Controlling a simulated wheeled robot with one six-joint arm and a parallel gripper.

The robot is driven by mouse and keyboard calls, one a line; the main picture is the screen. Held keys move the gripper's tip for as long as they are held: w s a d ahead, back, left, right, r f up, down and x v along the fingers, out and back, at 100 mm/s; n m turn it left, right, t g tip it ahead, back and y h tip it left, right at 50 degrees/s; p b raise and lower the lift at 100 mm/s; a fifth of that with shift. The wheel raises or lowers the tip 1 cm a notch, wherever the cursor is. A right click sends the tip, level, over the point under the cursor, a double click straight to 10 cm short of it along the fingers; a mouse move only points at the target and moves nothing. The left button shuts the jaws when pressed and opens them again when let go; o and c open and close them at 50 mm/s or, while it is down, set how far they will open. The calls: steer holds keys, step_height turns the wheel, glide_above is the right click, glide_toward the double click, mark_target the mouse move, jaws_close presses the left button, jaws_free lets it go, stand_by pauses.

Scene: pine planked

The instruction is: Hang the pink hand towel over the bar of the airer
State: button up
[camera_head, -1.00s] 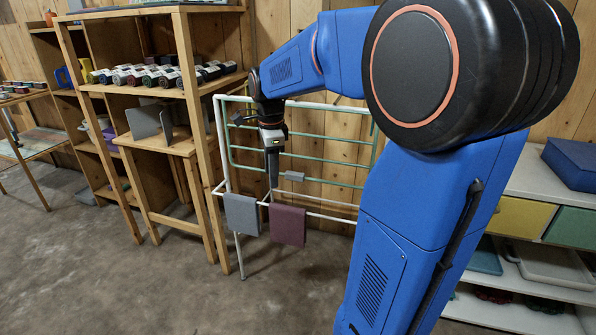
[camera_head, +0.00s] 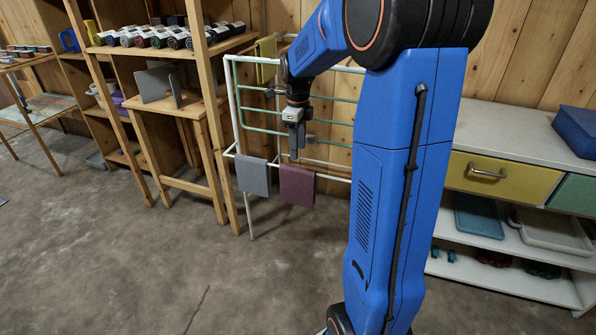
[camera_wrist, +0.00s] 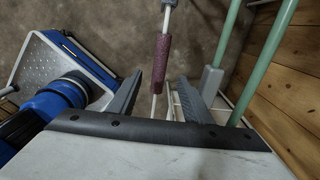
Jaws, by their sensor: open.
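A plum-pink towel (camera_head: 297,187) hangs over the low front white bar of the airer (camera_head: 238,120). In the wrist view the same towel (camera_wrist: 161,62) shows nearly edge-on, draped over the thin bar. My gripper (camera_head: 294,153) is above the towel, pointing down, with a small gap between the fingertips and the towel top. In the wrist view my open gripper (camera_wrist: 160,80) has its fingers apart and nothing held; the towel shows between and beyond the tips. A grey towel (camera_head: 253,177) hangs just left on the same bar.
A yellow cloth (camera_head: 266,62) hangs at the airer's top left. Green rails rise behind my gripper. A wooden shelf unit (camera_head: 215,130) stands close on the left, and a white cabinet (camera_head: 512,130) on the right. The floor (camera_head: 150,260) in front is clear.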

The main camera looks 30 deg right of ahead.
mark_target(298, 168)
step_height(298, 168, down, 11)
steer(key=shift+f, duration=0.1)
stand_by(0.4)
steer(key=shift+c, duration=0.3)
